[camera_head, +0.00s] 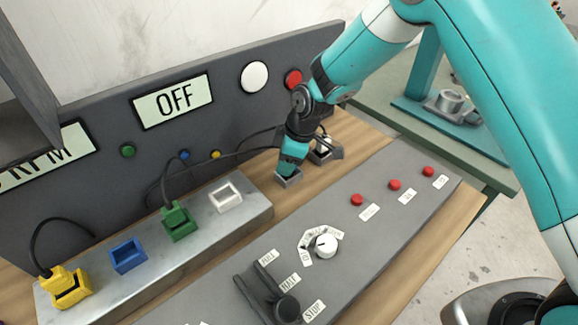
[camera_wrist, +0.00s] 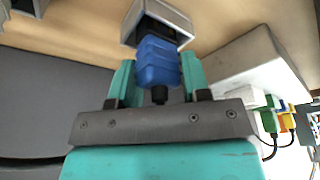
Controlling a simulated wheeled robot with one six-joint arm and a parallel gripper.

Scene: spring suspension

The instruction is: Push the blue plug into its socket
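The blue plug (camera_wrist: 158,62) shows in the wrist view with its dark front end in the mouth of a grey holder (camera_wrist: 178,20). My gripper (camera_wrist: 158,75) has one teal finger along each side of the plug, both appearing to touch it. In the head view my gripper (camera_head: 290,168) points down at the small grey holder (camera_head: 289,181) and hides the plug. The blue socket (camera_head: 128,256) is empty on the metal block, between the yellow and green sockets.
A yellow plug (camera_head: 58,276) and a green plug (camera_head: 177,214) sit at their sockets with black cables. A white socket (camera_head: 225,198) is empty. A second grey holder (camera_head: 325,150) stands behind my gripper. The control panel (camera_head: 370,245) with knob and lever lies in front.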

